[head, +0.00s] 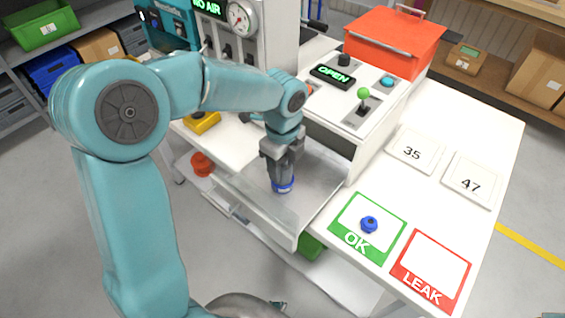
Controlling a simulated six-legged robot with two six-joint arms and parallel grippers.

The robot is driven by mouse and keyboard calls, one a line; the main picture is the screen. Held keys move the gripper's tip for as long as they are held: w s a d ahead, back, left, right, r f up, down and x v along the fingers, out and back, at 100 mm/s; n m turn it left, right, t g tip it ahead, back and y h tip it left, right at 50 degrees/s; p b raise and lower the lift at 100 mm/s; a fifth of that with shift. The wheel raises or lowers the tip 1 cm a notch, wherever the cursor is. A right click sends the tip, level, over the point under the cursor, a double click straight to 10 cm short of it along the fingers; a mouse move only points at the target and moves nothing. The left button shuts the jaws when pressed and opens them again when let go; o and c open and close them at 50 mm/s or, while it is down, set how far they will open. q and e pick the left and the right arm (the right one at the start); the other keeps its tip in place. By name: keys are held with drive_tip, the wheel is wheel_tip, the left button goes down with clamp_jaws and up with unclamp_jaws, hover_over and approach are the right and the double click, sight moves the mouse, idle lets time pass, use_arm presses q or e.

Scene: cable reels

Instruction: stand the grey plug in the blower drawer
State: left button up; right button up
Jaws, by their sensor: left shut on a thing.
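The grey plug (282,174), with a blue band at its lower end, is upright in my left gripper (283,160). The gripper is shut on its upper part and points down into the blower drawer (320,184). The drawer is pulled out from under the control box, and the display on top reads OPEN. The plug's lower end is at or just above the drawer floor; I cannot tell if it touches. The fingers hide the plug's top. My right gripper is not in view.
A blue piece (369,225) lies on the green OK mat (395,232). The red LEAK mat (430,271) is empty. Cards 35 (412,153) and 47 (470,184) lie behind.

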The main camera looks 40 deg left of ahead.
use_arm(q)
drive_tip(key=o, duration=1.1)
drive_tip(key=shift+f, duration=0.1)
drive_tip(key=shift+o, duration=0.2)
drive_tip(key=shift+w+r, duration=0.1)
drive_tip(key=shift+r, duration=0.45)
wheel_tip(320, 180, up, 10)
drive_tip(key=shift+r+p, duration=0.1)
drive_tip(key=shift+p, duration=0.75)
drive_tip(key=shift+r, duration=0.6)
